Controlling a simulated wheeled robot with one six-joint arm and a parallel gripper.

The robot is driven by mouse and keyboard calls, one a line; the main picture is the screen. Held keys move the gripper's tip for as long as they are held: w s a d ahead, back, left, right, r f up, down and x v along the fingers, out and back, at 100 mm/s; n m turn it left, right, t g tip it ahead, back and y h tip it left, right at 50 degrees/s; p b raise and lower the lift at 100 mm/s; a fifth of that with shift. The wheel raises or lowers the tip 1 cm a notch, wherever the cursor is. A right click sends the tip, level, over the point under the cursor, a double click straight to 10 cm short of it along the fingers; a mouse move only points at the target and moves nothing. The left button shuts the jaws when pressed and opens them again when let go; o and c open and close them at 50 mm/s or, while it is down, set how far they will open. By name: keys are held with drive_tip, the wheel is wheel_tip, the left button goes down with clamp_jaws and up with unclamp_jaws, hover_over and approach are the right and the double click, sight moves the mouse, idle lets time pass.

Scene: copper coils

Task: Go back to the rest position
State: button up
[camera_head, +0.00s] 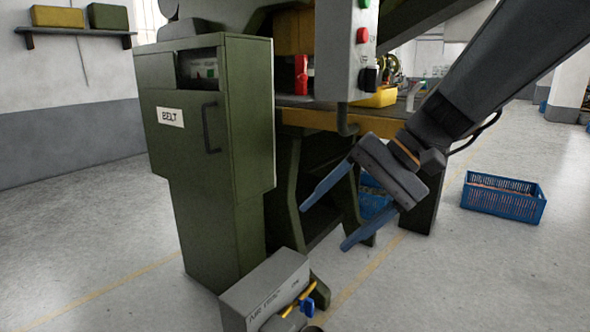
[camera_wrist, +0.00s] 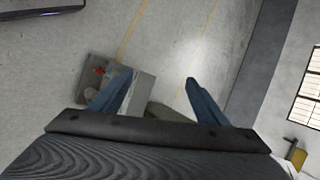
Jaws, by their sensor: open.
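My gripper (camera_head: 322,218) hangs in front of the green machine in the head view, at the end of my dark arm coming in from the upper right. Its two blue fingers are spread wide apart with nothing between them. In the wrist view my gripper (camera_wrist: 154,92) also shows open and empty, with the floor beyond the fingers. No copper coil is clearly made out near the fingers.
A green cabinet (camera_head: 217,170) marked BELT stands left of my gripper. A grey box (camera_head: 265,290) with a blue valve handle sits low in front. A blue crate (camera_head: 503,197) stands on the floor at right. Open floor (camera_head: 75,240) lies at left.

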drive_tip(key=s+d+f+n+h, duration=0.3)
drive_tip(key=s+f+n+h, duration=0.4)
drive_tip(key=s+f, duration=0.5)
drive_tip(key=s+d+r+m+h+p, duration=0.1)
drive_tip(key=d+r+m+p, duration=0.2)
drive_tip(key=d+r+p, duration=0.6)
drive_tip(key=shift+r+m+p, duration=0.4)
drive_tip(key=shift+r+p, duration=0.75)
drive_tip(key=shift+p, duration=3.6)
drive_tip(key=shift+d, duration=0.1)
